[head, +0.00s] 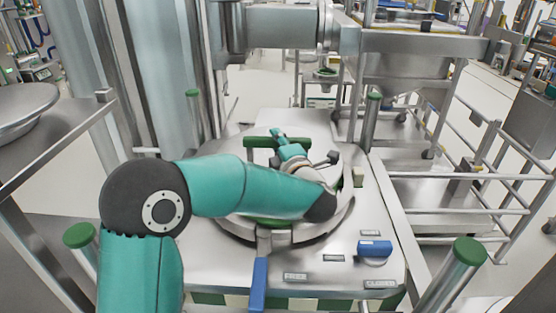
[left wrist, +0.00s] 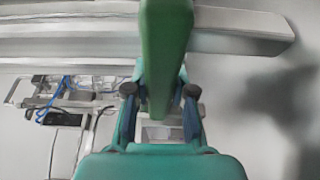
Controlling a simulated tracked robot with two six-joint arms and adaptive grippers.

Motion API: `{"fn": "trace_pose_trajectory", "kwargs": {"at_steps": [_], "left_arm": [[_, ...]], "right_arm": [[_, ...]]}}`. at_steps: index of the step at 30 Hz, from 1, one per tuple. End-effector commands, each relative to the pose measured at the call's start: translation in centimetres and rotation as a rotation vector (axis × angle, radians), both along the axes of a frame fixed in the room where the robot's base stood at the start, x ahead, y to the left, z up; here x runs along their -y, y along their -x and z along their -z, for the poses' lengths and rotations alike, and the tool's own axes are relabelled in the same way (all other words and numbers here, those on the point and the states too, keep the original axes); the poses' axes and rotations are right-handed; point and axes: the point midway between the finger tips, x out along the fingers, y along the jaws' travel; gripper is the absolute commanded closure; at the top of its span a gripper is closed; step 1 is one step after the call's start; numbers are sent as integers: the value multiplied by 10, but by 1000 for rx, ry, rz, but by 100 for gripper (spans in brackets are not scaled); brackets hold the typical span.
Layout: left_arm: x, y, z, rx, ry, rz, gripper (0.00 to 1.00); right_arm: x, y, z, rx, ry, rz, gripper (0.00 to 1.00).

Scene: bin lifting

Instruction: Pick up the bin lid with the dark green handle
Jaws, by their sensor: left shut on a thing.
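The dark green handle (head: 262,142) is a bar above the round metal bin lid (head: 340,205) in the middle of the steel bin top in the head view. My left arm reaches across the lid, and my left gripper (head: 284,143) is at the handle. In the left wrist view the green handle (left wrist: 165,45) runs between the two fingers of the gripper (left wrist: 160,98), which is shut on it. My forearm hides much of the lid, so I cannot tell whether it is raised. My right gripper is not in view.
Posts with green caps (head: 80,236) stand around the bin top. A blue lever (head: 260,285) is at the front, and a blue switch (head: 374,248) is at the front right. Metal railings (head: 490,178) stand to the right, and a metal column is at the left.

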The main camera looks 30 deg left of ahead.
Motion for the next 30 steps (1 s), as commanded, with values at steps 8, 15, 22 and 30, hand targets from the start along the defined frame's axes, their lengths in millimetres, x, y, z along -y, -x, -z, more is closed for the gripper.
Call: {"fn": "trace_pose_trajectory", "kwargs": {"at_steps": [8, 15, 22, 30], "left_arm": [[0, 1, -72, 20, -3, -1, 100], [0, 1, -115, 16, -3, 0, 100], [-1, 1, -135, 12, -4, -1, 100], [-1, 1, -140, 11, -5, -1, 100]], "right_arm": [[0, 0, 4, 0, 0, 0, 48], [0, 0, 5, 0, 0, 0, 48], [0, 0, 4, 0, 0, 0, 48], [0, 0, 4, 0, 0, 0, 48]]}}
